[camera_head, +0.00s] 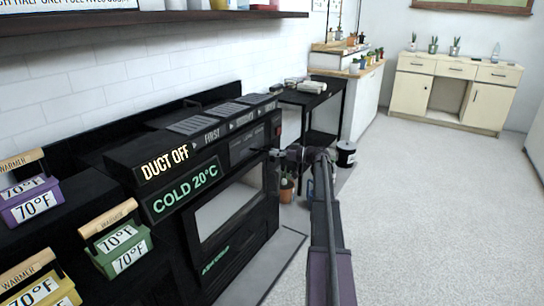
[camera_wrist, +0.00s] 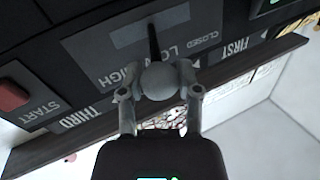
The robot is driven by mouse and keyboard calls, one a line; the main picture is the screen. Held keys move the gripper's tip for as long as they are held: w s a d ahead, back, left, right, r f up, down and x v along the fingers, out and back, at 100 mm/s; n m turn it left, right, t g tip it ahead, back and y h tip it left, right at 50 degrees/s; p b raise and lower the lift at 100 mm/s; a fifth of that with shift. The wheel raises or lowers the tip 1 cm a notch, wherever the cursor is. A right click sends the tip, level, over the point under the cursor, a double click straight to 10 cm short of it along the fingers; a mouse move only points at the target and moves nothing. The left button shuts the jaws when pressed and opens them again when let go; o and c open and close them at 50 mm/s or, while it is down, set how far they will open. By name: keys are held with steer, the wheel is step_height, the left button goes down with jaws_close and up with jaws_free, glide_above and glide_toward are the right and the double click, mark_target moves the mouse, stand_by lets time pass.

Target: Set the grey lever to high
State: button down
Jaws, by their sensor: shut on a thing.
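The grey lever has a round grey knob (camera_wrist: 160,82) on a thin dark stem, seen in the wrist view against a grey panel (camera_wrist: 100,45). The panel carries the words CLOSED, LOW and HIGH, upside down in this view. The knob is between LOW and HIGH and hides part of the lettering. My gripper (camera_wrist: 160,93) is shut on the knob, one finger on each side. In the head view my gripper (camera_head: 284,154) is at the right end of the black machine's front (camera_head: 240,200); the lever cannot be made out there.
A red START button (camera_wrist: 14,95) shows in the wrist view. DUCT OFF (camera_head: 165,163) and COLD 20°C (camera_head: 186,190) signs are on the machine. Small warmer boxes (camera_head: 122,248) stand at left. A black side table (camera_head: 312,100) and potted plant (camera_head: 286,190) are beyond. The floor at right is clear.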

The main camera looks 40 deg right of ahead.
steer(key=shift+w+d, duration=1.6)
steer(key=shift+w, duration=0.15)
steer(key=shift+c, duration=1.5)
jaws_free()
steer(key=v, duration=1.2)
steer(key=shift+a, duration=0.15)
